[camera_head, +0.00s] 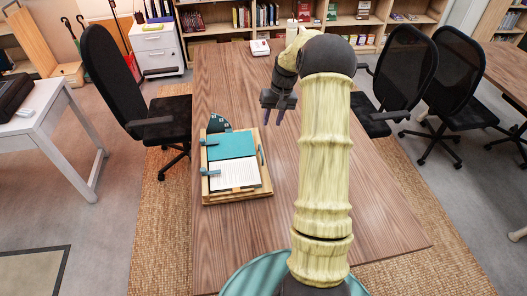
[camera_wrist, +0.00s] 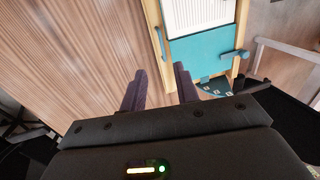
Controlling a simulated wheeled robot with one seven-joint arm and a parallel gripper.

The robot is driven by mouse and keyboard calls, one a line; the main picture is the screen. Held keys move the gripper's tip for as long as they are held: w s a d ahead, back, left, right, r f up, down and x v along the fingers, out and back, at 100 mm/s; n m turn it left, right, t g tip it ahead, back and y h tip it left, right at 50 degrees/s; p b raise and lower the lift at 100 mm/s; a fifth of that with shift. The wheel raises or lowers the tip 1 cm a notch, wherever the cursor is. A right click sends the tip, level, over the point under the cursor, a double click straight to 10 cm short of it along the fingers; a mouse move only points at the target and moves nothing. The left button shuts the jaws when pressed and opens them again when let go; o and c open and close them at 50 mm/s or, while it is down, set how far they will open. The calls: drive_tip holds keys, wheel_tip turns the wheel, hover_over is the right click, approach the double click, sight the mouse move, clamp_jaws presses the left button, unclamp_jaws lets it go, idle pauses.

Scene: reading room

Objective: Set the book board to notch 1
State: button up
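The book board (camera_head: 238,190) is a light wooden frame lying on the table, with an open book (camera_head: 233,172) on it that shows a teal upper part and a white lined lower page. Teal clips sit at its sides, and a dark teal notched quarter-disc (camera_head: 219,124) stands at its far end.
The wooden table (camera_head: 222,80) is clear around the board. A small white and red item (camera_head: 260,47) lies at its far end. A black office chair (camera_head: 120,85) stands at left, and other chairs (camera_head: 403,75) stand at right. Bookshelves (camera_head: 210,25) line the back.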

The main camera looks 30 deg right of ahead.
sight(262, 156)
drive_tip(key=a+f, duration=0.1)
drive_tip(key=f, duration=0.4)
drive_tip(key=a+f+p, duration=0.1)
drive_tip(key=f, duration=0.4)
drive_tip(key=w+a+f+p, duration=0.1)
drive_tip(key=f, duration=0.5)
drive_tip(key=shift+f, duration=0.1)
drive_tip(key=shift+c, duration=0.2)
clamp_jaws()
